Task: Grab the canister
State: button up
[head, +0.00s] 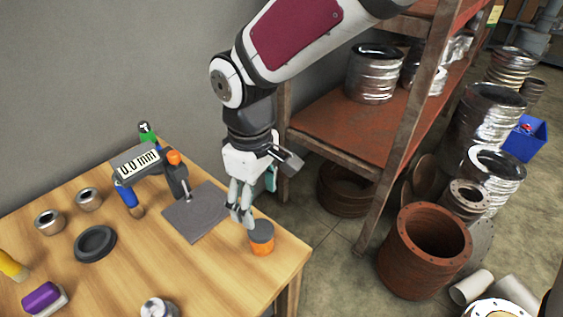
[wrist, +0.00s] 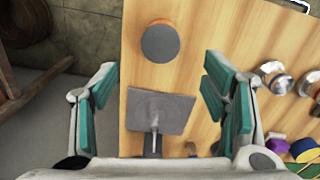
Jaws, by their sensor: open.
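The canister (head: 262,245), orange with a grey lid, stands upright near the right corner of the wooden table. In the wrist view its round grey lid (wrist: 160,43) shows from above, with a thin orange rim, beyond my fingertips and between their lines. My gripper (head: 242,212) hangs above the table, just to the left of and above the canister in the head view. Its fingers (wrist: 160,78) are spread wide in the wrist view with nothing between them. I see no contact with the canister.
A grey square plate with a post (head: 197,212) stands close to the canister. A digital gauge (head: 138,163), metal rings, a black dish (head: 95,244) and a purple object (head: 42,297) lie farther left. A rusty shelf (head: 340,135) stands behind the table's right side.

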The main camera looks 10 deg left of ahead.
aim_at(257, 228)
jog(key=f, duration=0.6)
jog(key=f+b, duration=0.1)
jog(key=f, duration=0.2)
jog(key=shift+s+a, duration=0.1)
jog(key=shift+a, duration=0.25)
jog(key=shift+d+f+b, duration=0.2)
jog(key=shift+f+b, duration=0.05)
jog(key=shift+f, duration=1.1)
jog(key=shift+d+f+b, duration=0.15)
jog(key=shift+f+b, duration=0.05)
jog(key=shift+f, duration=1.15)
jog(key=shift+c, duration=0.3)
jog(key=c, duration=1.3)
